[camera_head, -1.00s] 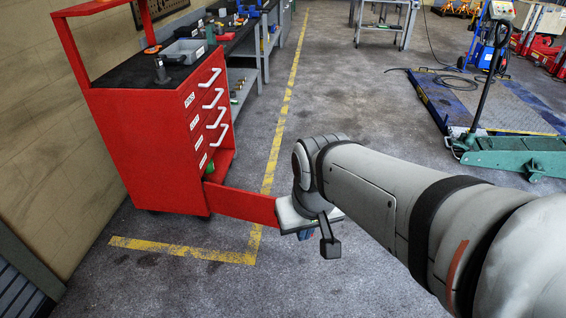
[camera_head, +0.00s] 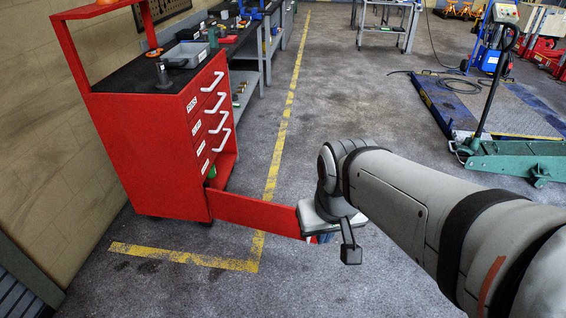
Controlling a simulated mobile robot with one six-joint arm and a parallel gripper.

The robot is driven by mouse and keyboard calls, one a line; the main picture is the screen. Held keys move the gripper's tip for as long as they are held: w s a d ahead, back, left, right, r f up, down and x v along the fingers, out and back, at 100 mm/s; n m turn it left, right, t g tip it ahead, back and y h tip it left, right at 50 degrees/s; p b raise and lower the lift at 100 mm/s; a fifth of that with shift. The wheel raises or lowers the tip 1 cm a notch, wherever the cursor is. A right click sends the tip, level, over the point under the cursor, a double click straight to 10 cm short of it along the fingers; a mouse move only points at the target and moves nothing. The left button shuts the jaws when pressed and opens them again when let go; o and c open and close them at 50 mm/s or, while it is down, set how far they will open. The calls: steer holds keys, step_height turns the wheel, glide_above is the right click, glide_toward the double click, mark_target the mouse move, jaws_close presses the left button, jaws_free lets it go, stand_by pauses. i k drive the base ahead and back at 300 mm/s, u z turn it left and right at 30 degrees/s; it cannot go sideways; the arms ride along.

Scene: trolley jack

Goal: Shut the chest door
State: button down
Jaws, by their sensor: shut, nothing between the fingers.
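The red tool chest (camera_head: 160,135) stands at the left with its drawers facing right. Its low red door (camera_head: 255,213) stands open at the bottom, sticking out to the right above the floor. The open lower compartment shows behind the door, with a small green thing (camera_head: 211,172) inside. My gripper (camera_head: 325,238) is at the door's free right end and overlaps it in the view. Its fingers are mostly hidden below the wrist; they are shut with nothing held. I cannot tell whether they touch the door.
Grey workbenches (camera_head: 245,75) stand behind the chest. A yellow floor line (camera_head: 275,165) runs past the door. A green trolley jack (camera_head: 515,160) stands at the right beside a blue-edged platform (camera_head: 510,105). The floor between is clear.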

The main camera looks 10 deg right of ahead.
mark_target(281, 221)
steer(key=i, duration=0.9)
steer(key=z, duration=0.05)
